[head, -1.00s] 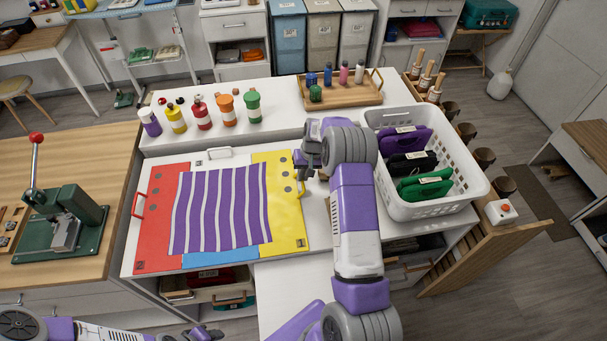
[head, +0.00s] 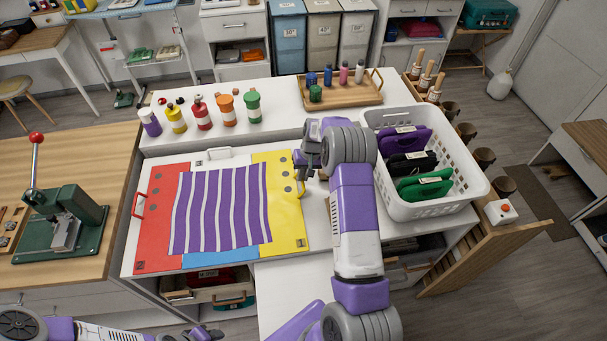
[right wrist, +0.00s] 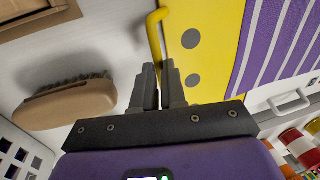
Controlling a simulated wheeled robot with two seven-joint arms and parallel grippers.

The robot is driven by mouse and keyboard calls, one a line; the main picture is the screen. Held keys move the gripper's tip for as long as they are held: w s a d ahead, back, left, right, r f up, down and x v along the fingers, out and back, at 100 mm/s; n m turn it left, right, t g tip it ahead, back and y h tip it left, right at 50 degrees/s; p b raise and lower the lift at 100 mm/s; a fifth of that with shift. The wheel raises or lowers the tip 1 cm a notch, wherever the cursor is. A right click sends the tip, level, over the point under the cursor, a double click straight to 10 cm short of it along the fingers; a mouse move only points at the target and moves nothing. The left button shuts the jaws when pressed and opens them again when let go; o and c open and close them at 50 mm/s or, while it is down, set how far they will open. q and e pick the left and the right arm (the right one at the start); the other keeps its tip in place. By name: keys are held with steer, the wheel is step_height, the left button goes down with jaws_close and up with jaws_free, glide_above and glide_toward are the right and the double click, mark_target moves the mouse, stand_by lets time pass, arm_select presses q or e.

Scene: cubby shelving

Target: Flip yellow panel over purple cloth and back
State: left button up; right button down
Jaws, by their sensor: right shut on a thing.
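The yellow panel (head: 291,222) lies flat and open at the right of the folding board. The purple and white striped cloth (head: 222,208) lies spread over the board's middle and overlaps the yellow panel's inner edge. My right gripper (head: 303,160) is at the yellow panel's right edge. In the right wrist view, the yellow panel (right wrist: 207,40) has a yellow handle (right wrist: 155,35) that runs down to between the fingertips (right wrist: 159,75). The fingers are shut on this handle. My left gripper (head: 203,333) is low at the bottom edge, small and partly cut off; its jaws are unclear.
The red panel (head: 160,215) is at left, with the blue panel (head: 220,258) in front. A brush (right wrist: 65,103) lies by the right gripper. A white basket (head: 430,208) with folded cloths stands to the right. Several bottles (head: 202,113) stand behind the board.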

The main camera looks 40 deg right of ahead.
steer(key=shift+w+a+r+p, duration=0.1)
steer(key=shift+a+r+p, duration=0.1)
steer(key=shift+r+p, duration=0.25)
steer(key=w+a+r+g+h+p, duration=0.2)
steer(key=w+a+r+h+p, duration=0.1)
steer(key=r, duration=0.5)
steer(key=shift+a+g+h+p, duration=0.3)
steer(key=shift+a+h+p, duration=0.2)
steer(key=shift+a+h, duration=0.7)
steer(key=shift+a, duration=0.25)
